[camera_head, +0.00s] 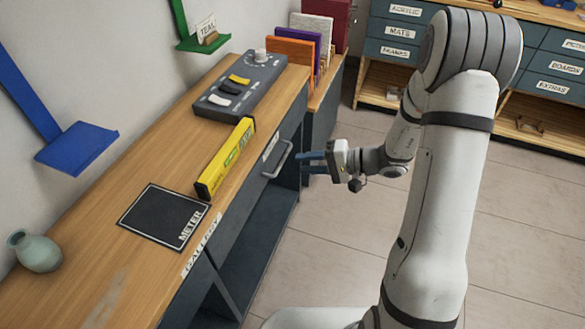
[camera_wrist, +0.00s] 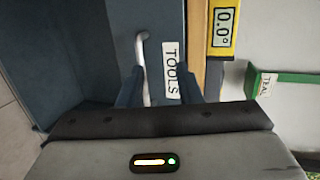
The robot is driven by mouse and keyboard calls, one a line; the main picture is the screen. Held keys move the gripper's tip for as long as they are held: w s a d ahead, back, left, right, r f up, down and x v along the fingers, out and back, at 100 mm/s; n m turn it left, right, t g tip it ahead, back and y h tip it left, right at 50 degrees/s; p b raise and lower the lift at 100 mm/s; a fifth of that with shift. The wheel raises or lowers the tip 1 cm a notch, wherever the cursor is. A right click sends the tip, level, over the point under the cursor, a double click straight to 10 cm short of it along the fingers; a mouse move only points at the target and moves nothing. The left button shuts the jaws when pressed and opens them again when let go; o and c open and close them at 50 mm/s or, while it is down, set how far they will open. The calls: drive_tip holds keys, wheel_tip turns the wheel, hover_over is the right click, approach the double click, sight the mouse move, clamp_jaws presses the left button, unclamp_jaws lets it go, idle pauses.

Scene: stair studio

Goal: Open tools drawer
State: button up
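The tools drawer (camera_head: 252,187) is a dark blue-grey front under the wooden bench top and looks shut. Its metal bar handle (camera_head: 279,160) shows in the head view, and the handle also shows in the wrist view (camera_wrist: 141,62). The white TOOLS label (camera_wrist: 171,71) sits beside the handle. My gripper (camera_head: 299,162) is open, with its blue fingers pointing at the drawer front just off the handle. In the wrist view the handle lies between my two fingers (camera_wrist: 160,84), closer to the left one. I cannot tell whether a finger touches it.
On the bench top (camera_head: 140,170) lie a yellow level (camera_head: 225,160), a black METER mat (camera_head: 163,215), a grey control box (camera_head: 240,85) and a green vase (camera_head: 35,252). Below is an open shelf (camera_head: 255,230). Tiled floor (camera_head: 335,215) is clear beside the bench.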

wheel_tip(320, 180, down, 4)
drive_tip(key=w+d+m+t, duration=0.1)
drive_tip(key=w+t, duration=0.1)
drive_tip(key=w, duration=0.1)
drive_tip(key=x, duration=0.7)
drive_tip(key=shift+a+b, duration=0.2)
drive_tip(key=shift+b, duration=0.25)
drive_tip(key=shift+w, duration=0.15)
drive_tip(key=shift+c, duration=0.2)
clamp_jaws()
